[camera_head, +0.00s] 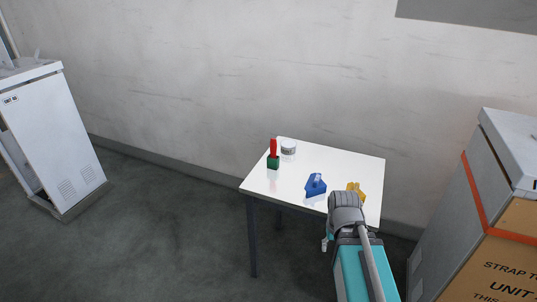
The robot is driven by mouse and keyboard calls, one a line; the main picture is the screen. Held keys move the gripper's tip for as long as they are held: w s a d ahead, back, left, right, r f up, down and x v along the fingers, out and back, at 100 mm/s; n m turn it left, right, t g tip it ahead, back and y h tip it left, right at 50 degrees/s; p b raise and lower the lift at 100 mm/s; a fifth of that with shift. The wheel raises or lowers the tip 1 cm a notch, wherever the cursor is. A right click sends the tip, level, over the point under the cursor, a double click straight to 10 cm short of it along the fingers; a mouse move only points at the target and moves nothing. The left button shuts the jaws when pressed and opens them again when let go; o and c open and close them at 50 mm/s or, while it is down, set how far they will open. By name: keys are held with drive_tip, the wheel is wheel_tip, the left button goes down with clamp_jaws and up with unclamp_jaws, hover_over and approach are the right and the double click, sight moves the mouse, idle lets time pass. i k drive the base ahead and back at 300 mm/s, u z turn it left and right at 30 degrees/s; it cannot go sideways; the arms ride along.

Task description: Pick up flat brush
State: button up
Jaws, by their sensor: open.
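No thing on the white table (336,163) is clear enough to name as the flat brush with certainty. A red upright piece (273,147) stands on a dark green block (273,163) at the table's left; it may be the brush, with its handle up. My gripper (325,243) shows only as a small grey part beside my arm, at the table's front edge, right of centre. It is open, apart from the red piece, and mostly hidden by my arm.
A small white-and-grey jar (289,147) stands behind the red piece. A blue object (315,185) is at the table's middle front, and a yellow one (355,189) sits partly behind my arm. Grey cabinets stand left (55,135) and right (455,190). Floor left of the table is clear.

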sight(273, 144)
drive_tip(key=z, duration=0.1)
drive_tip(key=i, duration=1)
drive_tip(key=u, duration=0.1)
